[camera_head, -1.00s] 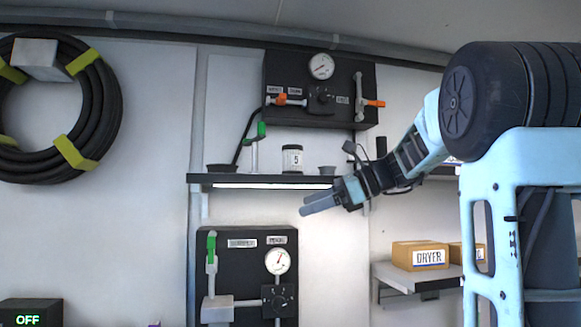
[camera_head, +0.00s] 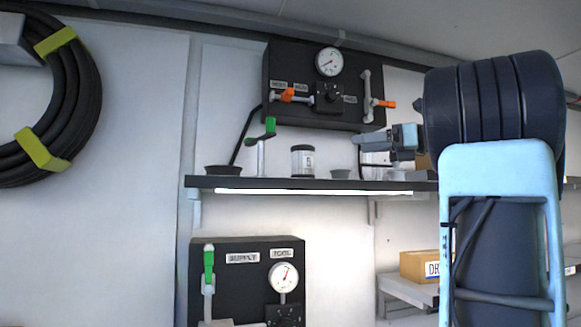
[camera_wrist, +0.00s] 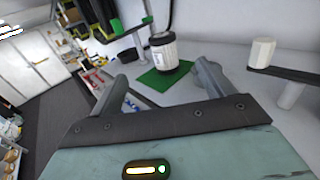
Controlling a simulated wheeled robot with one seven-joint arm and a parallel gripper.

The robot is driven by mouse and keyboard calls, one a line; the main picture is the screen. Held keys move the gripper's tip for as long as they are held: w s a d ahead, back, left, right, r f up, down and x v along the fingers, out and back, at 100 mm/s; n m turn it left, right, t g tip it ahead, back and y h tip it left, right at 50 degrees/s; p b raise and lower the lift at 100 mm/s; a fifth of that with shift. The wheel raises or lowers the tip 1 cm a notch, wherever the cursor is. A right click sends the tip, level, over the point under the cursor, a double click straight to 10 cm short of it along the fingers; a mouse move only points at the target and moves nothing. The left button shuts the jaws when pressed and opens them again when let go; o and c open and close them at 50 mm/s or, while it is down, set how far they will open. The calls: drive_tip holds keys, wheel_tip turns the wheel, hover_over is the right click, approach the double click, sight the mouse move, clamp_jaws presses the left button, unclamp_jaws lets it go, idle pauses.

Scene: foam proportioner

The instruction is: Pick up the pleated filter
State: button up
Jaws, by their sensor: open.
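I cannot identify the pleated filter for certain; no pleats are clear. A pale cylinder (camera_wrist: 263,53) on a dark ledge at the right of the wrist view is one possible match. A labelled jar with a dark lid (camera_wrist: 164,50) shows beyond and between my fingers in the wrist view. A similar jar (camera_head: 302,161) stands upright on the shelf in the head view. My gripper (camera_wrist: 162,76) is open, with nothing held between its fingers. In the head view my gripper (camera_head: 358,147) is above the shelf, right of the jar and apart from it.
The lit shelf (camera_head: 260,184) also holds a black bowl (camera_head: 223,169), a green-handled valve (camera_head: 263,142) and a small grey cup (camera_head: 340,173). A black gauge panel (camera_head: 325,112) is on the wall behind. A green mat (camera_wrist: 160,78) shows in the wrist view.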

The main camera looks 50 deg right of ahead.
sight(306, 149)
drive_tip(key=p+x, duration=0.3)
drive_tip(key=x, duration=0.8)
drive_tip(key=shift+w+r, duration=0.1)
drive_tip(key=shift+w, duration=0.15)
drive_tip(key=p+x, duration=0.3)
drive_tip(key=x, duration=0.1)
drive_tip(key=shift+w, duration=0.3)
drive_tip(key=shift+w+a, duration=0.1)
drive_tip(key=shift+w, duration=0.45)
drive_tip(key=c, duration=1.1)
